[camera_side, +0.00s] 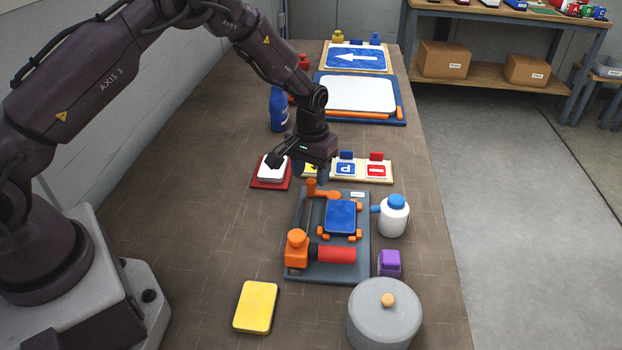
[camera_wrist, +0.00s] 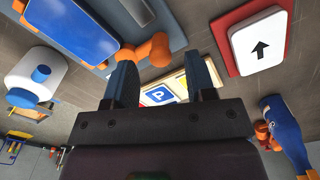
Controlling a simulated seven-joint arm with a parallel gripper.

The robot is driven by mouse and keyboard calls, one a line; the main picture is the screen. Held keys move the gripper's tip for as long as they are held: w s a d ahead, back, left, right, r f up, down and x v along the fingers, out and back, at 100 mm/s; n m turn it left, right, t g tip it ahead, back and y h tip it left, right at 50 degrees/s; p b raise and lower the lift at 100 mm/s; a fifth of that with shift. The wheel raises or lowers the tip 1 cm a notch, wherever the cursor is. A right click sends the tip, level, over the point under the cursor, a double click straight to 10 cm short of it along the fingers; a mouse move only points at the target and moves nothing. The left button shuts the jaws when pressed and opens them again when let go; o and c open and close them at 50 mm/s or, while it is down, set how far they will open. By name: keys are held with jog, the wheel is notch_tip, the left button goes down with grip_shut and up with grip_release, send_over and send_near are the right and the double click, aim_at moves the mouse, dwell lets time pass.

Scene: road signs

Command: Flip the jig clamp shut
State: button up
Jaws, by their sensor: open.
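The jig (camera_side: 293,264) is a dark blue-grey plate on the table. A blue sign blank (camera_side: 340,217) sits on it between small orange stops. At its near end are an orange clamp block (camera_side: 297,243) and a red cylindrical handle (camera_side: 336,254) lying across the plate. An orange lever piece (camera_side: 322,192) is at the far end; it also shows in the wrist view (camera_wrist: 152,50). My gripper (camera_side: 322,172) is open and empty, pointing down just beyond the jig's far end. In the wrist view its two fingers (camera_wrist: 160,78) are apart, with the lever piece nearby.
A white bottle with blue cap (camera_side: 393,217) and a purple block (camera_side: 389,263) stand right of the jig. A grey lidded pot (camera_side: 384,318) and yellow box (camera_side: 256,307) are nearer. A red tray (camera_side: 258,181) and sign rack (camera_side: 378,170) lie beyond.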

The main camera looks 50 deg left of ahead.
aim_at(310, 181)
notch_tip(310, 181, up, 10)
dwell(0.3)
jog(key=shift+r, duration=0.1)
jog(key=s+r+m+t, duration=0.1)
jog(key=s+r+t, duration=0.1)
jog(key=s+r, duration=0.4)
jog(key=s+d+r+m+t, duration=0.1)
jog(key=s+r, duration=0.5)
jog(key=s, duration=0.6)
jog(key=s+d+r+m+t, duration=0.1)
jog(key=s+r+m+t, duration=0.1)
jog(key=s+r, duration=0.5)
jog(key=s, duration=0.2)
jog(key=shift+s+d+t, duration=0.25)
jog(key=shift+s+t, duration=0.05)
jog(key=shift+s, duration=0.05)
